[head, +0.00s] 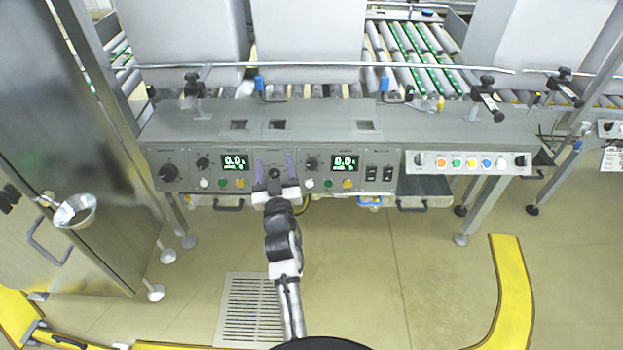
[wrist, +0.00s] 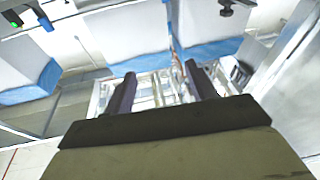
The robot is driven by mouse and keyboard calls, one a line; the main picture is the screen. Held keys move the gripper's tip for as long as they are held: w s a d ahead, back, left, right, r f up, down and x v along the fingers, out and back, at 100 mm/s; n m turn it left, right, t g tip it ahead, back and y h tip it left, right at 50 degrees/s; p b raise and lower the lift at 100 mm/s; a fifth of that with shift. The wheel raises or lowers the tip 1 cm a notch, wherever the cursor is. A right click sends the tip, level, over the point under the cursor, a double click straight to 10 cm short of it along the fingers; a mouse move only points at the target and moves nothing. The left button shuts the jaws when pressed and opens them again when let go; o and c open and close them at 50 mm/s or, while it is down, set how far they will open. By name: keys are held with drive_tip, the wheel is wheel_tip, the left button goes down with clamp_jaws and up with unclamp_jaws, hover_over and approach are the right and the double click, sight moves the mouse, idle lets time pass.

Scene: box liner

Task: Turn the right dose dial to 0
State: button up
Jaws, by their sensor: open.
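A grey control panel (head: 390,155) carries two green-lit displays. Beside the right display (head: 344,162) is a small black dial (head: 311,163), just left of it; I take it as the right dose dial. Its pointer is too small to read. The display seems to show 0.0, though the digits are blurred. My gripper (head: 275,164) is in front of the panel, left of that dial, with its two purple fingers apart and nothing held. In the wrist view my gripper (wrist: 158,72) is also open, and no dial shows there.
Another small dial (head: 202,163) sits by the left display (head: 233,161), with a larger black knob (head: 169,172) at far left. Coloured buttons line a white box (head: 470,163) on the right. A steel cabinet (head: 70,150) stands left. Yellow floor barriers (head: 508,285) curve below.

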sight(312, 164)
drive_tip(key=d+f+m+g+h+b, duration=0.1)
drive_tip(key=d+f+h, duration=0.1)
drive_tip(key=d+f, duration=0.35)
drive_tip(key=d+f+m+g+h, duration=0.1)
drive_tip(key=d+f+h, duration=0.15)
drive_tip(key=f, duration=0.55)
drive_tip(key=shift+y, duration=0.45)
drive_tip(key=w, duration=1.3)
drive_tip(key=shift+w+f+p, duration=0.1)
drive_tip(key=shift+f+p, duration=0.05)
drive_tip(key=shift+p, duration=0.15)
drive_tip(key=shift+c, duration=0.4)
drive_tip(key=c, duration=0.9)
drive_tip(key=shift+d+n, duration=0.1)
drive_tip(key=shift+n, duration=0.2)
drive_tip(key=shift+r+p, duration=0.2)
drive_tip(key=shift+p, duration=0.4)
